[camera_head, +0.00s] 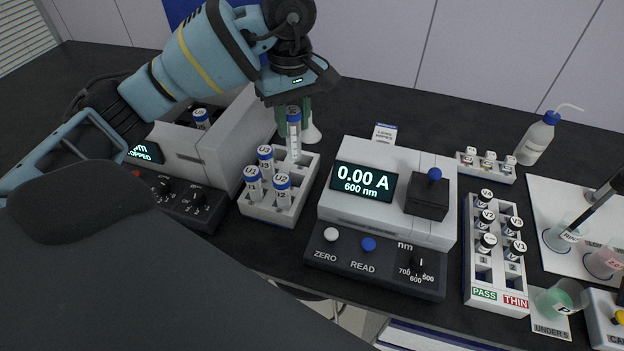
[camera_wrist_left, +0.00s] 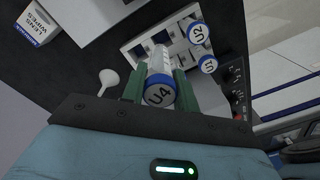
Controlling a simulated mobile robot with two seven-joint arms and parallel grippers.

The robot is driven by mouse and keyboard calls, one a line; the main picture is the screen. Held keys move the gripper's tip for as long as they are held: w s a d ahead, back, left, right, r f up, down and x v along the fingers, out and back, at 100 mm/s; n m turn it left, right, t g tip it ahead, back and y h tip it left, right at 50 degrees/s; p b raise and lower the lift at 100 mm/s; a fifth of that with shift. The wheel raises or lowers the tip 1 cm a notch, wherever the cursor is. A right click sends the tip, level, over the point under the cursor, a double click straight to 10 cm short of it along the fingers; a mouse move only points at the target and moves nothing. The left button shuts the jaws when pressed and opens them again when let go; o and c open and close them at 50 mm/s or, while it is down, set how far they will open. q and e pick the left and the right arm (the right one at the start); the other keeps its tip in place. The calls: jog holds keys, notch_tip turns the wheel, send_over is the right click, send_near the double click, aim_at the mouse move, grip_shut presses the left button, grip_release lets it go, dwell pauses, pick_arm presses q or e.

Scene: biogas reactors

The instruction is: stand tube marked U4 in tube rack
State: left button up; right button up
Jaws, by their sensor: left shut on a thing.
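The tube marked U4 (camera_wrist_left: 160,92), a clear tube with a blue-rimmed cap, is held by my left gripper (camera_head: 293,122). The green fingers are shut on its upper part, and they also show in the wrist view (camera_wrist_left: 158,88). In the head view the tube (camera_head: 294,140) is about upright, with its lower end over the back right of the white tube rack (camera_head: 262,212). I cannot tell whether its tip is inside a hole. The rack holds capped tubes U1 (camera_head: 253,182), U2 (camera_head: 283,190) and U3 (camera_head: 265,158). My right gripper is not in view.
A photometer (camera_head: 335,215) reading 0.00 A stands right of the rack. A grey machine (camera_head: 185,150) with a capped tube (camera_head: 201,118) stands left. A white funnel-like piece (camera_head: 312,132) is behind the rack. A vial rack (camera_head: 483,260) and wash bottle (camera_head: 537,140) are farther right.

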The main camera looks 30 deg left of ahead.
aim_at(293, 160)
pick_arm(q)
jog(key=shift+s+f, duration=0.2)
jog(key=shift+s, duration=0.3)
jog(key=shift+w+f, duration=0.15)
jog(key=shift+f, duration=4.8)
jog(key=shift+f, duration=0.15)
jog(key=o, duration=0.9)
jog(key=shift+o, duration=0.2)
notch_tip(293, 160, up, 12)
jog(key=shift+r+p, duration=0.15)
jog(key=shift+p, duration=0.15)
